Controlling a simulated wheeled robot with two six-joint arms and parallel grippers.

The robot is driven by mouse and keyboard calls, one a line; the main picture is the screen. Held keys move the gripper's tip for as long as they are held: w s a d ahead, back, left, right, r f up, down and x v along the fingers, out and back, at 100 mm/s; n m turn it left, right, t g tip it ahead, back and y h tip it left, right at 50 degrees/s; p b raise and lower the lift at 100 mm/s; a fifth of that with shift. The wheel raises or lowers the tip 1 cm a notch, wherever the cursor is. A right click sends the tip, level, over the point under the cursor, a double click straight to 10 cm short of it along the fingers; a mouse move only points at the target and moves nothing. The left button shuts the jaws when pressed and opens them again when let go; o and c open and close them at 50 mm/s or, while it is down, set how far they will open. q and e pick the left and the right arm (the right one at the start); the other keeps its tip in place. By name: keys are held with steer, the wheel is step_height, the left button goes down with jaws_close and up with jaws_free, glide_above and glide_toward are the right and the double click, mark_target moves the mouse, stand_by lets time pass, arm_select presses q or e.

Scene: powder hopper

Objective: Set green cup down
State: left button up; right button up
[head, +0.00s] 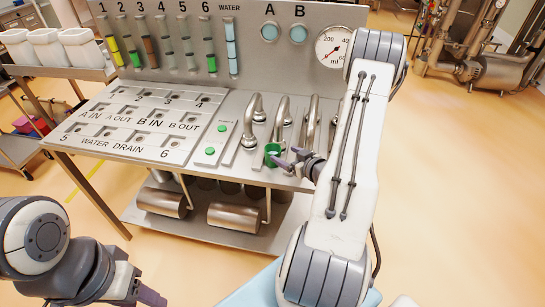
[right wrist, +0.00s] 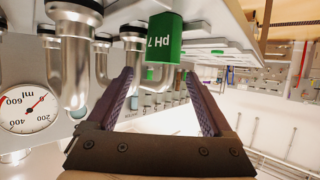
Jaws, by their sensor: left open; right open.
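The green cup (head: 273,154) stands at the front edge of the metal bench, below the curved spouts. My right gripper (head: 287,159) is open at the cup's right side in the head view. In the right wrist view the cup shows just past the tips of the parted jaws (right wrist: 160,80), and nothing is gripped. The cup's inside is hard to make out. My left gripper (head: 150,297) is open, low at the left, away from the bench and partly cut off by the frame.
Several curved metal spouts (head: 281,118) rise close behind the cup. A panel with two green buttons (head: 216,140) and a labelled plate (head: 137,125) lie left of it. A gauge (head: 335,47) and coloured tubes are at the back. The floor in front is clear.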

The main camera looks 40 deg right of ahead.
mark_target(269, 148)
steer(key=x, duration=0.3)
steer(key=shift+p, duration=0.3)
steer(key=x, duration=0.1)
steer(key=p+x, duration=0.2)
steer(key=x, duration=0.1)
steer(key=shift+a+f, duration=0.2)
steer(key=shift+a, duration=0.1)
steer(key=shift+w+d+f, duration=0.1)
steer(key=shift+w+f, duration=0.2)
steer(key=shift+w, duration=0.1)
steer(key=c, duration=1.3)
steer(key=shift+r, duration=0.15)
